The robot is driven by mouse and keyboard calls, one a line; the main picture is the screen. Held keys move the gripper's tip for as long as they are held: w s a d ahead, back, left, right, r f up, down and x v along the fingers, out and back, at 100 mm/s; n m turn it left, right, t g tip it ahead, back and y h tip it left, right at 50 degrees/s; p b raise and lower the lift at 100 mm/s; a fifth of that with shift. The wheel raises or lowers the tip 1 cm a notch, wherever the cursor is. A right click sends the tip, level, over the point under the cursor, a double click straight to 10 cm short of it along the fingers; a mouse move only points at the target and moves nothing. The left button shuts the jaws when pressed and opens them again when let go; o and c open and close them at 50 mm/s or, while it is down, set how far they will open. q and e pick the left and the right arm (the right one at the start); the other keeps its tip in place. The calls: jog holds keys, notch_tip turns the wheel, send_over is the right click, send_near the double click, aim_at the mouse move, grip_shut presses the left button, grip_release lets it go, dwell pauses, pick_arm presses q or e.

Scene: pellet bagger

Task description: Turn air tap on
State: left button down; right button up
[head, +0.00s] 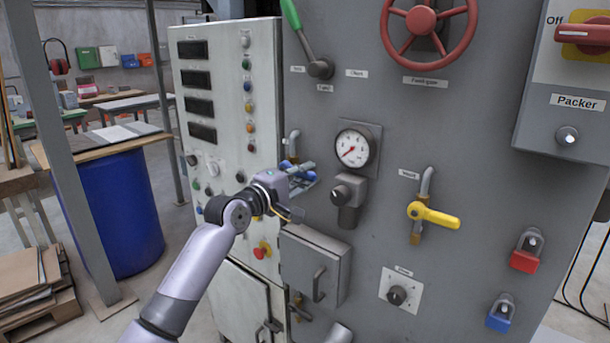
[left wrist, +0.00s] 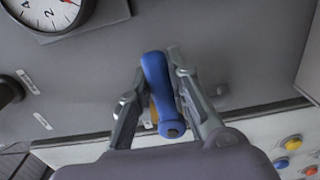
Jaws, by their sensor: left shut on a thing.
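The air tap has a blue handle (left wrist: 158,85), which lies between the two fingers of my left gripper (left wrist: 150,95) in the left wrist view. In the head view, my left gripper (head: 303,180) is at the grey machine panel, left of and below the pressure gauge (head: 352,148). It is shut on the blue handle, and only small blue parts show past the fingers there. A bent grey pipe (head: 292,143) rises just above the gripper. The tap's body is mostly hidden. The gauge's red needle points to the lower left. My right gripper is not in view.
A yellow-handled tap (head: 433,214) is to the right, its handle nearly level. A grey knob (head: 348,192) sits below the gauge. A box with a handle (head: 315,265) juts out below my gripper. A control cabinet (head: 226,110) with coloured buttons stands close on the left.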

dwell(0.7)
pick_arm(q)
jog(key=r+n+p, duration=0.1)
jog(key=p, duration=0.2)
jog(key=r+n+p, duration=0.1)
jog(key=n+p, duration=0.1)
jog(key=p, duration=0.1)
jog(key=r+n+p, duration=0.1)
jog(key=n+p, duration=0.1)
jog(key=p, duration=0.1)
jog(key=shift+w+a+p, duration=0.2)
jog(key=shift+p, duration=0.15)
jog(key=shift+w+a+r+n+p, duration=0.15)
jog(key=shift+a+r+n+p, duration=0.05)
jog(key=shift+n+p, duration=0.9)
jog(key=c, duration=1.5)
grip_release()
jog(key=shift+a, duration=0.1)
jog(key=v, duration=1.2)
jog(key=shift+c, duration=0.2)
